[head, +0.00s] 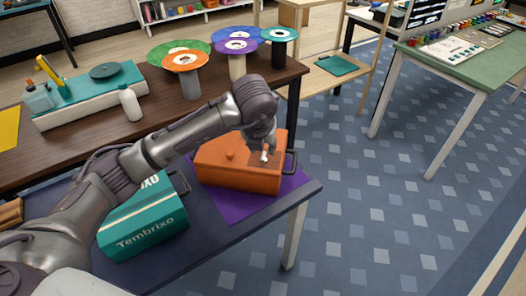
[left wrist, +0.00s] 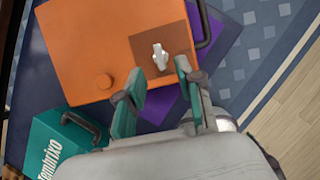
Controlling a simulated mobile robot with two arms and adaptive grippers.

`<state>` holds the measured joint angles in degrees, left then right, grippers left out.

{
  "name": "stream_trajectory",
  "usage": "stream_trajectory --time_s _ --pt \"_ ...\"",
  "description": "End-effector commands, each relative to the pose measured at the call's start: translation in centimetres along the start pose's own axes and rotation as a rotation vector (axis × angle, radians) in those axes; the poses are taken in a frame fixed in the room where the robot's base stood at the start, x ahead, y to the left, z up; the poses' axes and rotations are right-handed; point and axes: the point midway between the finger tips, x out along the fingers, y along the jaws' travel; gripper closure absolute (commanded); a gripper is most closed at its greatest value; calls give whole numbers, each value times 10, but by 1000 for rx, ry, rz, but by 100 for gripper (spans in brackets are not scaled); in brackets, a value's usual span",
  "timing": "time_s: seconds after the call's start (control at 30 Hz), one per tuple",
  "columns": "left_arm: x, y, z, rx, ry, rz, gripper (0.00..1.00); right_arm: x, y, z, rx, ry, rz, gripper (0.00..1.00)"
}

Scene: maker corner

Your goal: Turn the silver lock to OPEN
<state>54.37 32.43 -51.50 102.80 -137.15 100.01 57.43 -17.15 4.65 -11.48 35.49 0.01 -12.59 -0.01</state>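An orange box (head: 225,178) stands on a purple mat (head: 240,206) at the table's right end. Any OPEN marking is too small to read. My left gripper (left wrist: 160,72) is open and empty, its two fingertips on either side just short of the lock. My right gripper is out of view.
A teal Tembrixo case (head: 143,222) with a dark handle stands left of the orange box. Dark handles stick out from the orange box's side (head: 291,161). Behind are spools (head: 186,63) and a white bottle (head: 130,103) on a brown table.

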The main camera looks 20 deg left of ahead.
Motion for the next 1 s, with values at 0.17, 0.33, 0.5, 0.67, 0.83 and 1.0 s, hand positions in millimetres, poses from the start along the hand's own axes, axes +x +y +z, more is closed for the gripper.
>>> stream_trajectory --time_s 0.17,0.33,0.5,0.67,0.83,1.0 --pt "-38 0 1 0 -5 -1 64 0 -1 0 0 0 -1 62" --pt "-61 0 0 0 -2 -1 64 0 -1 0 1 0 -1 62" --pt "-70 0 0 -1 -1 0 64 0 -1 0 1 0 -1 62" --pt "-70 0 0 -1 0 0 64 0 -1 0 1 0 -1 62" --pt "-69 0 0 -1 0 0 64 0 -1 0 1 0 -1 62" --pt "-66 -8 -5 16 12 -37 64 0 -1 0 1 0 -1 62"
